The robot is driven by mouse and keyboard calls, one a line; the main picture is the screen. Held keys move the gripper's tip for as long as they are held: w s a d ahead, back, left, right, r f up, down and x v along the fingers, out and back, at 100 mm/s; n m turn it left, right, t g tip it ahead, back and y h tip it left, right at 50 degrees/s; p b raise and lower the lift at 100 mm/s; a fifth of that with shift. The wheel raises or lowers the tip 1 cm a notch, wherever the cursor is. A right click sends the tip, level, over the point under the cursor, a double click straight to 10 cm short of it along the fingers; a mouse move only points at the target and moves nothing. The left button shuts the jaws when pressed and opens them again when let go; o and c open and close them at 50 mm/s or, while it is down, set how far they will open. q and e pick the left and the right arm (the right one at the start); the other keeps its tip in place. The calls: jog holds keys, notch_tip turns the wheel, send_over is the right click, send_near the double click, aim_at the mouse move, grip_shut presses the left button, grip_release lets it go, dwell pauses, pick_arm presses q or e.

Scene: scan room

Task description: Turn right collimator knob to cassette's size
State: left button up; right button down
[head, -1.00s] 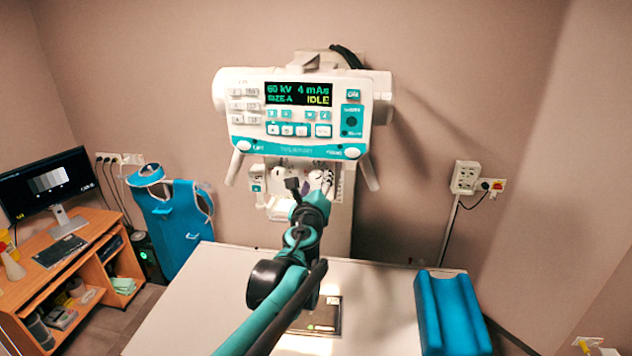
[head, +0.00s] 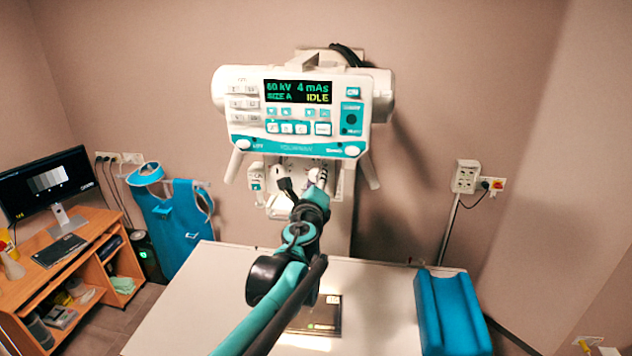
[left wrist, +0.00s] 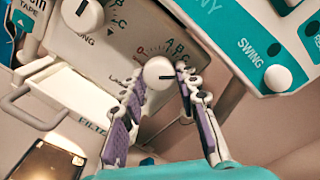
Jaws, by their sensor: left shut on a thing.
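The right collimator knob (left wrist: 158,73) is round and white with a dark pointer line, on a grey panel with a printed scale of letters A, B, C around it. My left gripper (left wrist: 160,78) is shut on this knob, one purple-padded finger on each side. In the head view the left gripper (head: 317,182) reaches the collimator below the console and hides most of the knob area. The cassette (head: 328,314) lies dark and flat on the table, partly behind my arm. The console display (head: 298,92) reads SIZE A and IDLE. My right gripper is not in view.
A second white knob (left wrist: 83,14) is beside the held one. The white table (head: 385,300) carries a blue cushion (head: 450,312). A desk with a monitor (head: 48,185) stands left.

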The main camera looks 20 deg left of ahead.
pick_arm(q)
jog(key=n, duration=0.6)
jog(key=shift+b, duration=0.4)
jog(key=n+h, duration=0.1)
jog(key=n, duration=0.5)
jog(key=shift+r+b, duration=0.15)
jog(key=shift+b, duration=0.15)
jog(key=o, duration=1.2)
jog(key=shift+a, duration=0.1)
jog(key=shift+c, duration=0.2)
jog(key=shift+s, duration=0.15)
jog(key=v, duration=1.2)
